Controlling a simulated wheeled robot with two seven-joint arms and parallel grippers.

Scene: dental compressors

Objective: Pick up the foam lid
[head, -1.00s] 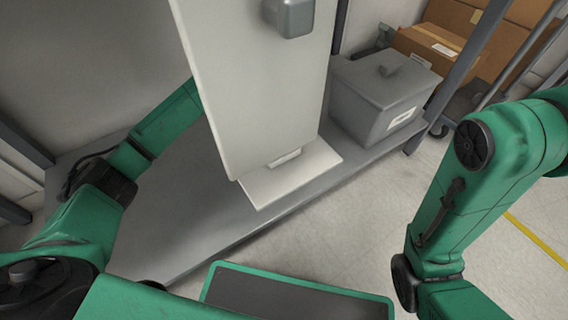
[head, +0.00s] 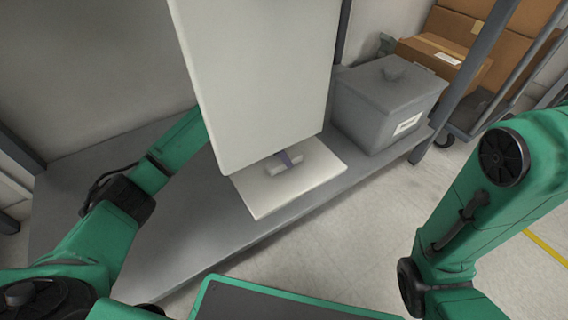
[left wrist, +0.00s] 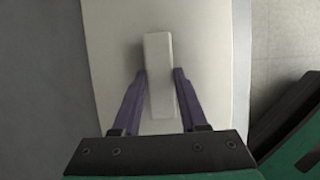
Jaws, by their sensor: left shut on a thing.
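The foam lid (head: 310,188) is a flat, pale plate with a raised bar handle (left wrist: 158,60) on top. In the head view it lies level over the grey shelf; I cannot tell whether it touches it. My left gripper (left wrist: 160,75) is shut on the handle, with one purple finger on each side of it in the left wrist view. In the head view only a bit of the left gripper (head: 286,158) shows at the handle. A large pale panel (head: 262,80) hides the rest. My right gripper is out of view.
The grey shelf (head: 190,225) has bare room left of and in front of the lid. A grey lidded box (head: 375,115) with a white label stands to the right. Grey posts and cardboard boxes (head: 445,65) are behind it. Open floor lies in front.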

